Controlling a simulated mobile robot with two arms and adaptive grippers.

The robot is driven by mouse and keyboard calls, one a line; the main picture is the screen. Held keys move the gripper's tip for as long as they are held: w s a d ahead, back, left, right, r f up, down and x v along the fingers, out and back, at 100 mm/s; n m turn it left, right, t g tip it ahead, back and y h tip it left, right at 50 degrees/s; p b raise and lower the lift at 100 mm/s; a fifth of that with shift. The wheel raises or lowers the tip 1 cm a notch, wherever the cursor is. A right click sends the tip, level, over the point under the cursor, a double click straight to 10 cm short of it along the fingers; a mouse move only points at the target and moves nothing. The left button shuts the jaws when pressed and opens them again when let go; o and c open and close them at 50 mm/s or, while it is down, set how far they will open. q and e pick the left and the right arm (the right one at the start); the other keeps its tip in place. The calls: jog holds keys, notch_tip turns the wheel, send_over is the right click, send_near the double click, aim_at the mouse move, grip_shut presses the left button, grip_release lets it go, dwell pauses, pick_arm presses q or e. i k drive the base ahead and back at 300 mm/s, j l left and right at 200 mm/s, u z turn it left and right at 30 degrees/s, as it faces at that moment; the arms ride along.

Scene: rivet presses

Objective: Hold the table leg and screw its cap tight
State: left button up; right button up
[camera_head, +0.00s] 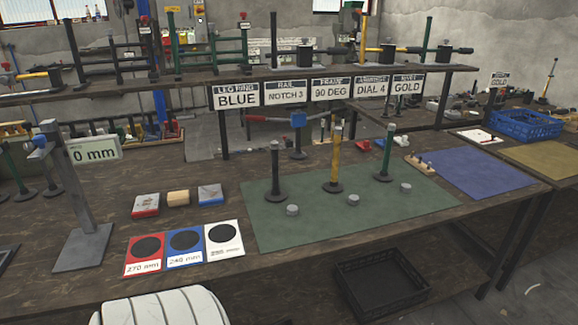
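Three upright table legs stand on round dark bases on a green mat (430,205): a black leg (275,172), a yellow leg (336,158) and a green leg (387,155). Three small grey caps lie on the mat, one in front of each leg: a left cap (292,210), a middle cap (352,199) and a right cap (405,188). Each cap is apart from its leg. Neither gripper shows in the head view.
A measuring stand (75,205) with a "0 mm" display is at left. Red, blue and white cards (184,246) lie at the front. Small blocks (178,198) lie behind them. Signs (237,95) hang from the rear shelf. A blue mat (470,172) is at right.

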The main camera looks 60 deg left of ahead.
aim_at(276, 194)
jog(key=u, duration=1.55)
